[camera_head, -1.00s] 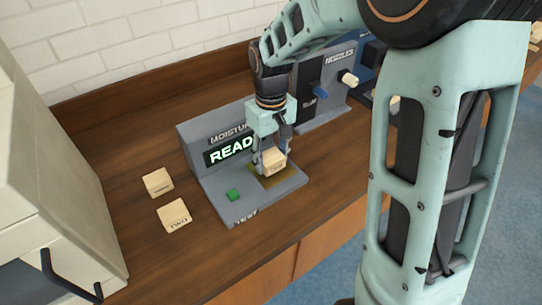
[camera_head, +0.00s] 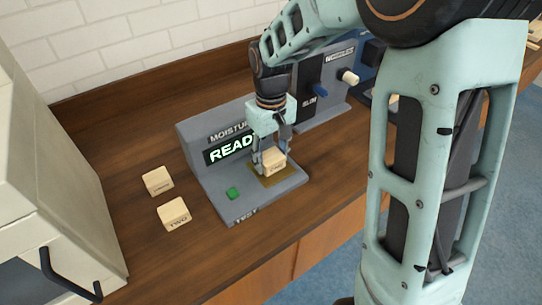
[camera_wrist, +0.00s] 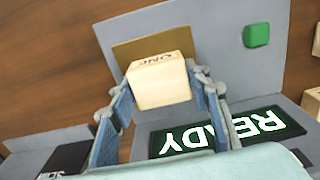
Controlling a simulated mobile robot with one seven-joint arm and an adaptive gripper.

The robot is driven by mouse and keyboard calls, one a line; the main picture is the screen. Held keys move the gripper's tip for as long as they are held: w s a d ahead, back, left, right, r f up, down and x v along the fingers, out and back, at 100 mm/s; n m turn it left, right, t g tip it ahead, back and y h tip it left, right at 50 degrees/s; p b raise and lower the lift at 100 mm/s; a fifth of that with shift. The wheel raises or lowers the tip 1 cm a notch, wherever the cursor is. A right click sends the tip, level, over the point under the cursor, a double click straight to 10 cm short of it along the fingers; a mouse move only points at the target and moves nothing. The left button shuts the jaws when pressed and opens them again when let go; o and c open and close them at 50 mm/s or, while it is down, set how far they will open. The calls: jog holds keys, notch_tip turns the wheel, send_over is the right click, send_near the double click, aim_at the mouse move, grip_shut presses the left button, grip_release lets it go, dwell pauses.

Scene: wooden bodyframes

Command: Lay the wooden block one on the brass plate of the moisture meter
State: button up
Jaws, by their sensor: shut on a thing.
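The wooden block one (camera_head: 274,162) is pale wood; its word ONE shows in the wrist view (camera_wrist: 160,84). My gripper (camera_head: 273,160) points down and is shut on it, with a finger on each side in the wrist view (camera_wrist: 160,92). The block is over the brass plate (camera_head: 287,177) of the grey moisture meter (camera_head: 216,196). Bare brass shows around it in the wrist view (camera_wrist: 128,50). I cannot tell whether the block touches the plate. The meter's display (camera_head: 230,149) reads READY.
A green button (camera_head: 233,193) is on the meter's base, left of the plate. Block two (camera_head: 174,213) and another wooden block (camera_head: 158,181) lie on the wooden counter to the left. A grey nozzles unit (camera_head: 325,88) stands right of the meter. A pale cabinet (camera_head: 50,150) is at the far left.

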jog(key=o, duration=1.3)
notch_tip(320, 180, up, 12)
jog(key=shift+r, duration=0.1)
